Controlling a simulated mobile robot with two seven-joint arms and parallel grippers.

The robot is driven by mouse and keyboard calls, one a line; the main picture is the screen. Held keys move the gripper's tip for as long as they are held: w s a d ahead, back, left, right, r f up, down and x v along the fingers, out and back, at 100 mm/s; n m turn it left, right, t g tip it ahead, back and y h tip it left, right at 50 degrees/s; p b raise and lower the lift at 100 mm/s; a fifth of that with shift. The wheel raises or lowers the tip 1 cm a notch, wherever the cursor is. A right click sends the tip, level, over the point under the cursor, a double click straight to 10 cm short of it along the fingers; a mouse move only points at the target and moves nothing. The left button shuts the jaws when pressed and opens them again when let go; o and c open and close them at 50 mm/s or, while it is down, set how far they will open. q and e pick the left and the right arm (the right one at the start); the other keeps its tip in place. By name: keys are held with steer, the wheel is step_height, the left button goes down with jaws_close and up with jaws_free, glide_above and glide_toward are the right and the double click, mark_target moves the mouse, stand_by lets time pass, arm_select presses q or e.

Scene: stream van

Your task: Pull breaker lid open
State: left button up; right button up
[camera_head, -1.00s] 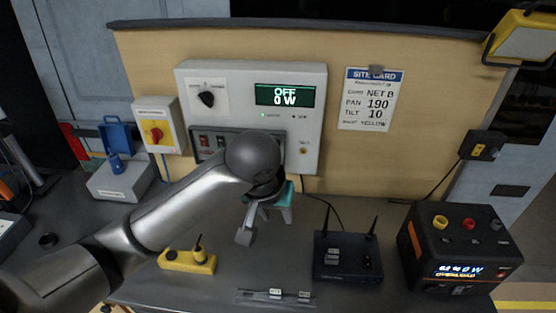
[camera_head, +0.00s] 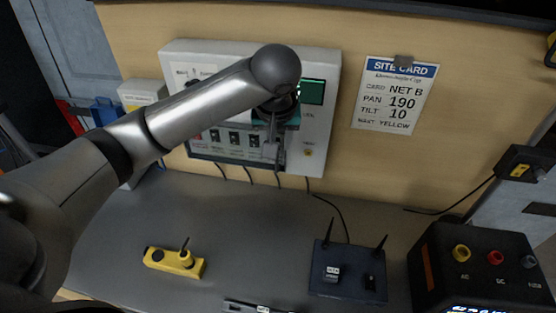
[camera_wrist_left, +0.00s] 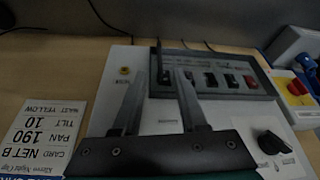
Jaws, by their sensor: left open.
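The breaker box is a light grey panel (camera_head: 318,130) on the wooden wall. Its dark-framed breaker section (camera_head: 205,151) holds a row of switches, partly hidden by my left arm. The section also shows in the left wrist view (camera_wrist_left: 262,82); whether its lid is shut I cannot tell. My left gripper (camera_head: 272,158) is in front of the section's right end in the head view. In the wrist view, its two fingers (camera_wrist_left: 160,78) are apart, with a dark upright edge of the section between them. Contact cannot be told. My right gripper is not in view.
A site card (camera_head: 395,95) hangs right of the panel. A yellow device (camera_head: 175,263), a black router with antennas (camera_head: 347,272) and a black power box (camera_head: 480,265) stand on the grey counter (camera_head: 110,225). A black rotary knob (camera_wrist_left: 272,141) shows in the wrist view.

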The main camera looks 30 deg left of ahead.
mark_target(277, 169)
arm_select(q)
steer(key=b+x, duration=0.1)
steer(key=x, duration=1)
steer(key=shift+w+f, duration=0.15)
steer(key=shift+f, duration=0.15)
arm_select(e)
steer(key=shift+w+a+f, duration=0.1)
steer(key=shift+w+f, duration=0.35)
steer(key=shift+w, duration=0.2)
arm_select(q)
jaws_close()
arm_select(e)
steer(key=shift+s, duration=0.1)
